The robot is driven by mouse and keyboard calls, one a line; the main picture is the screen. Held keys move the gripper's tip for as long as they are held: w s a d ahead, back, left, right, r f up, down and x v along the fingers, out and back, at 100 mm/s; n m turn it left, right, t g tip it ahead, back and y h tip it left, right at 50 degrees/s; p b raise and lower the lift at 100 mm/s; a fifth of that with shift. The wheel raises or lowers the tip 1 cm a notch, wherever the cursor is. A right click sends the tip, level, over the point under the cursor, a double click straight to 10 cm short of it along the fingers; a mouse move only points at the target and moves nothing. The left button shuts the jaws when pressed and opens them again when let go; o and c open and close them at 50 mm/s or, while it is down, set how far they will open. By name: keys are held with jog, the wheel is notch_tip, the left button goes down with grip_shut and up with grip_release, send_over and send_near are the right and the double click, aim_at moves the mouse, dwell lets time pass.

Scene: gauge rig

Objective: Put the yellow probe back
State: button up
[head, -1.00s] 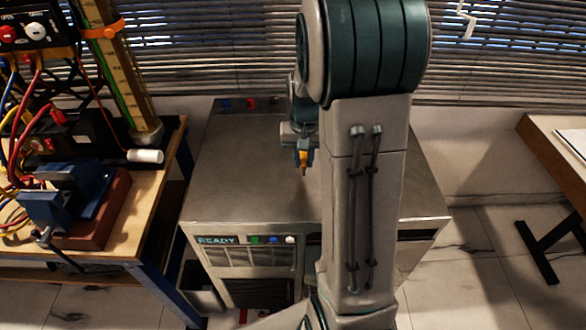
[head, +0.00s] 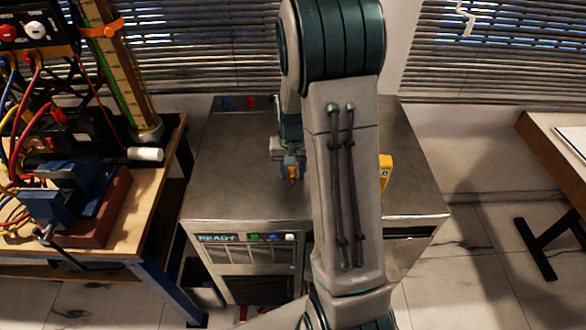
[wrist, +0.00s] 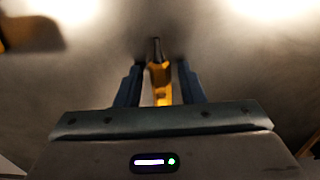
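The yellow probe (head: 293,173) is between the fingers of my gripper (head: 291,163), over the metal top of the cabinet (head: 235,190). In the wrist view the probe (wrist: 160,78) stands out between the two dark fingers of my gripper (wrist: 160,88), its dark tip pointing away from the palm. My gripper is shut on it. I cannot tell whether the tip touches the top. A yellow block (head: 385,172) stands on the cabinet to the right, partly hidden behind my arm.
A blurred orange-brown shape (wrist: 30,33) is at the wrist view's upper left. A wooden bench (head: 115,225) with a blue vise (head: 75,190), cables and a tall gauge column (head: 118,70) is at left. Another table (head: 560,150) is at right.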

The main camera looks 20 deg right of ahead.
jog(key=shift+r, duration=0.15)
notch_tip(320, 180, up, 11)
jog(key=s+a+r+n+t, duration=0.1)
jog(key=s+a, duration=0.3)
jog(key=s, duration=0.5)
jog(key=s+a+r+n+t, duration=0.2)
jog(key=s+a+r+n, duration=0.1)
jog(key=s, duration=0.6)
jog(key=shift+s+a+r+n, duration=0.15)
jog(key=shift+a+r+n, duration=0.15)
jog(key=shift+a+r, duration=0.7)
jog(key=shift+a+f, duration=0.15)
jog(key=shift+f, duration=0.05)
dwell(0.8)
